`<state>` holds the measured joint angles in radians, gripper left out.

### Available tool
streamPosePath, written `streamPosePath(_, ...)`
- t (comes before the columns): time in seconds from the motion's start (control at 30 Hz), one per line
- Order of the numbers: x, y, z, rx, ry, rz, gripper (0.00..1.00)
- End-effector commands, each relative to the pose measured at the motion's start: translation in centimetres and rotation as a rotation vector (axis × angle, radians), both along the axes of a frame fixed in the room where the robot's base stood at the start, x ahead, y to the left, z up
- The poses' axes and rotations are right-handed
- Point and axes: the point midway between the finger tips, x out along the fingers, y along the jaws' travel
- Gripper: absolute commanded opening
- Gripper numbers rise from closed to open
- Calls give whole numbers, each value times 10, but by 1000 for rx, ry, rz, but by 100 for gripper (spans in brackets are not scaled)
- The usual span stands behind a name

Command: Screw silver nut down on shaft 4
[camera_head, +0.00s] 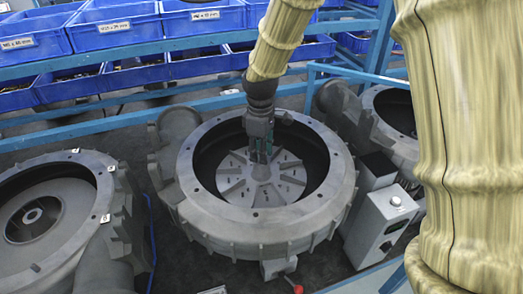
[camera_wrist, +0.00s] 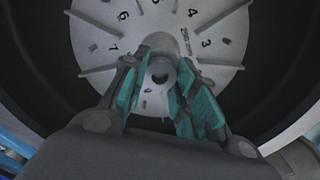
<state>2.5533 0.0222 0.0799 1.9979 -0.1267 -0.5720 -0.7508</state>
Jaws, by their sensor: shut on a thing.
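My gripper (camera_head: 262,157) reaches down into the middle blower housing (camera_head: 180,188), its fingers close over the centre of a grey bladed wheel (camera_head: 231,182). In the wrist view, the teal-padded fingers of my gripper (camera_wrist: 162,86) stand on either side of a small grey ring with a dark hole, which I take for the silver nut (camera_wrist: 161,63). It is at the centre of the numbered wheel (camera_wrist: 150,30). The shaft cannot be made out, so I cannot tell how far down the nut sits. In the head view the fingers hide the nut.
The housing's tall round wall surrounds my gripper. Another open blower (camera_head: 75,165) stands at left, and one (camera_head: 392,110) at right behind my arm. A white control box (camera_head: 381,222) stands at right. Blue bins (camera_head: 112,27) line the rack behind.

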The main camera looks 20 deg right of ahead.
Motion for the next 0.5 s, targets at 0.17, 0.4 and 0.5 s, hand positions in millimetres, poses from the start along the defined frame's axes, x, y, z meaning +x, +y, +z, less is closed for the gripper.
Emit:
streamPosePath(0.17,0,0,0,-1,-1,0,4)
streamPosePath(0.4,0,0,1,-1,-1,-50,4)
streamPosePath(0.5,0,0,1,-2,-1,-166,4)
